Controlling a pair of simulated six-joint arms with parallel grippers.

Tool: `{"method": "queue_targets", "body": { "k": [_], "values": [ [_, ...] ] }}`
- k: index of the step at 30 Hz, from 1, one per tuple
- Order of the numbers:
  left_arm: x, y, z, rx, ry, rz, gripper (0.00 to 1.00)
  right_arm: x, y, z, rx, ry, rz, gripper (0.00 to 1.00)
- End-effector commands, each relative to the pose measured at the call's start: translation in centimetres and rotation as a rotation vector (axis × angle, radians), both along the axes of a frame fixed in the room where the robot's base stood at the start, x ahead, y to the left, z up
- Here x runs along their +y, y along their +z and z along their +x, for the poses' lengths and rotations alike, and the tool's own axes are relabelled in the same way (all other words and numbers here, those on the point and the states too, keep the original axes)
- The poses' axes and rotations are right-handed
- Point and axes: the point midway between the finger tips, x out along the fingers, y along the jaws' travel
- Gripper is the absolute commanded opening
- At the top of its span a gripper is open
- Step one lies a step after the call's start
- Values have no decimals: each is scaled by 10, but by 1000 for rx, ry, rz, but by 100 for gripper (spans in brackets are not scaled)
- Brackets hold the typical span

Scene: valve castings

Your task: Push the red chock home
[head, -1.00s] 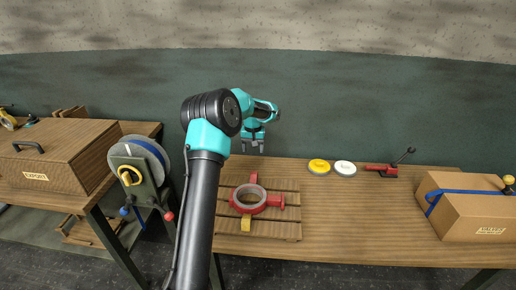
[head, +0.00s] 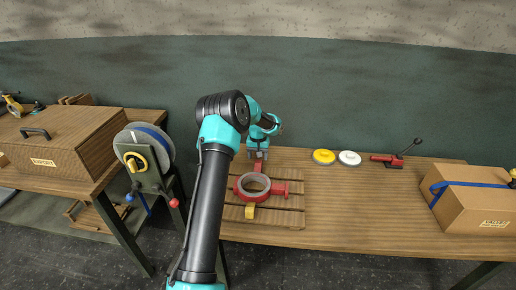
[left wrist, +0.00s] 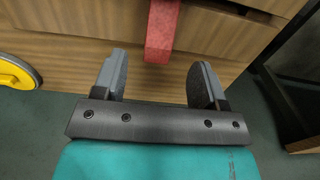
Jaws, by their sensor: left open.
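The red chock (head: 258,167) lies on a slatted wooden pallet (head: 292,222), against or close to the far side of a red ring-shaped valve casting (head: 240,191). In the left wrist view the red chock (left wrist: 162,32) is a long red block just beyond the fingertips, between their lines. My left gripper (head: 258,155) is open and empty at the chock's far end. In the left wrist view its two grey fingers (left wrist: 160,72) stand wide apart. I cannot tell whether they touch the chock. A yellow chock (head: 250,212) sits on the casting's near side. My right gripper is not in view.
A yellow disc (head: 323,157), a white disc (head: 349,158) and a red toggle clamp (head: 386,159) lie right of the pallet. A cardboard box (head: 470,208) stands far right. The bench (head: 370,205) between is clear.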

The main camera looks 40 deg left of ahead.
Motion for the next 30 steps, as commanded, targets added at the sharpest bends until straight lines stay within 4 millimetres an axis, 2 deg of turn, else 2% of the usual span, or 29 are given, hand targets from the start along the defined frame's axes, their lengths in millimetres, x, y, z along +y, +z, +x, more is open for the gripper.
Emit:
{"method": "queue_targets", "body": {
  "k": [6, 12, 18, 25, 30],
  "values": [
    [-1, -35, 0, 2, -1, -1, 66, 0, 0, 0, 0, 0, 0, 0],
    [0, -60, 0, 1, -1, -1, 66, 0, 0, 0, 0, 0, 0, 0],
    [0, -69, 0, 0, -1, 0, 66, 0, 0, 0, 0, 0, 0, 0],
    [0, -69, 0, 0, -1, 0, 66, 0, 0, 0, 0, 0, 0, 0],
    [0, -69, 0, 0, -1, 0, 51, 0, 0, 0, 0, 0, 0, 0]
  ]
}}
